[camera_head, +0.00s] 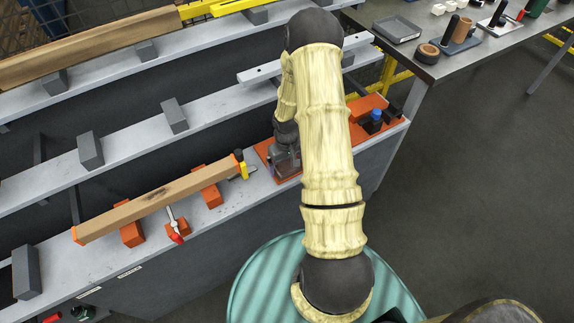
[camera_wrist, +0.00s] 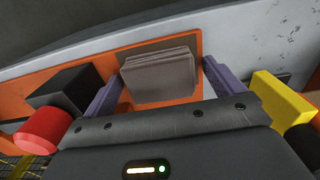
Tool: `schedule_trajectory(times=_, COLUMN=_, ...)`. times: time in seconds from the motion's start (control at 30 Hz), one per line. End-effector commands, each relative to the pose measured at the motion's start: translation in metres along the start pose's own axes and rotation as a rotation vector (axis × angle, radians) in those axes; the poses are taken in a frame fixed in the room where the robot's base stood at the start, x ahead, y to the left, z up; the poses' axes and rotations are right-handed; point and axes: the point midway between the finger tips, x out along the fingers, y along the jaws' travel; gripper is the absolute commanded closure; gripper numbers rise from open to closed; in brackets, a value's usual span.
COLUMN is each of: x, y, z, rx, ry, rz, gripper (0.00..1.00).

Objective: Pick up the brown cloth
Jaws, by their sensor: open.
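The brown cloth (camera_wrist: 160,75) shows in the wrist view as a folded, layered grey-brown stack. It lies on an orange mat (camera_wrist: 190,43). My gripper (camera_wrist: 161,88) is open, with one purple-grey finger on each side of the cloth. I cannot tell whether either finger touches it. In the head view my gripper (camera_head: 285,158) is low over the orange mat (camera_head: 290,179) on the steel strip, and the cloth cannot be made out behind my gripper and arm.
A wooden beam (camera_head: 160,200) lies on orange supports left of my gripper, with a yellow-and-black end piece near it. A blue-topped part (camera_head: 376,116) and an orange block (camera_head: 368,105) stand to the right. A grey table (camera_head: 480,50) with small items is farther right.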

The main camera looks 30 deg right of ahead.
Motion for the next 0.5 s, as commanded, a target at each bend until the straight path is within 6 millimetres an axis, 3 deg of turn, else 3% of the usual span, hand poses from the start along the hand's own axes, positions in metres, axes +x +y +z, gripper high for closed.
schedule_trajectory(times=0.47, x=-0.0005, y=0.0001, z=-0.0003, rx=0.0, ry=0.001, rz=0.0, gripper=0.06)
schedule_trajectory(times=0.5, x=-0.0005, y=0.0001, z=-0.0003, rx=0.0, ry=0.001, rz=0.0, gripper=0.1)
